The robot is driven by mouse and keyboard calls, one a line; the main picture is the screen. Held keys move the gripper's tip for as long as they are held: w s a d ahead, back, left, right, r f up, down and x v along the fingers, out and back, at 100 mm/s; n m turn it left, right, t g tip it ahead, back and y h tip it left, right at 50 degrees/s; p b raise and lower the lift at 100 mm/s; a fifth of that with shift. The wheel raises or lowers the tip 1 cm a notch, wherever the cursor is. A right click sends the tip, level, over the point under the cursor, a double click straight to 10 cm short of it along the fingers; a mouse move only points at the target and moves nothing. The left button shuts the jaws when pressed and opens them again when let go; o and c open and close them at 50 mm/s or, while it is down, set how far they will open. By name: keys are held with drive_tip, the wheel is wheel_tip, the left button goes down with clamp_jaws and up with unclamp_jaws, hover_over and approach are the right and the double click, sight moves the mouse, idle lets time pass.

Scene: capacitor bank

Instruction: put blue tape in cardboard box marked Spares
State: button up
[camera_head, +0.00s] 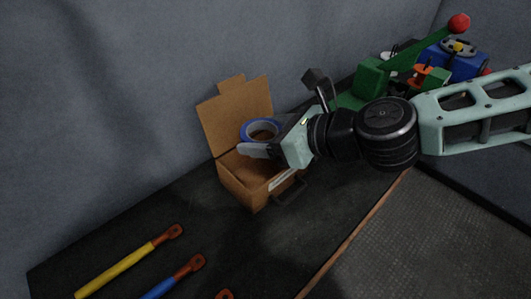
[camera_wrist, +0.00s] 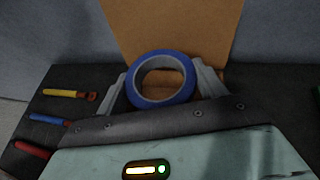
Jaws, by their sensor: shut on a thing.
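A roll of blue tape (camera_head: 246,131) is held in my gripper (camera_head: 262,150), over the open cardboard box (camera_head: 238,186). In the wrist view the blue tape (camera_wrist: 133,79) sits between the two fingers of my gripper (camera_wrist: 162,88), which are shut on it. The box stands on the dark bench with its lid flap (camera_head: 233,110) raised at the back. The raised cardboard (camera_wrist: 180,35) also fills the back of the wrist view. My gripper hides part of the box opening. No marking on the box is readable.
A yellow-handled tool (camera_head: 115,269), a blue-handled tool (camera_head: 172,279) and a red one (camera_wrist: 33,149) lie on the bench (camera_head: 205,235) to the left. Green and blue equipment with a red-knobbed lever (camera_head: 420,50) stands at the back right. A grey wall rises behind.

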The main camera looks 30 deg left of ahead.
wheel_tip(320, 180, down, 4)
drive_tip(key=shift+f, duration=0.2)
drive_tip(key=shift+f, duration=0.55)
drive_tip(key=shift+f, duration=0.1)
drive_tip(key=o, duration=1)
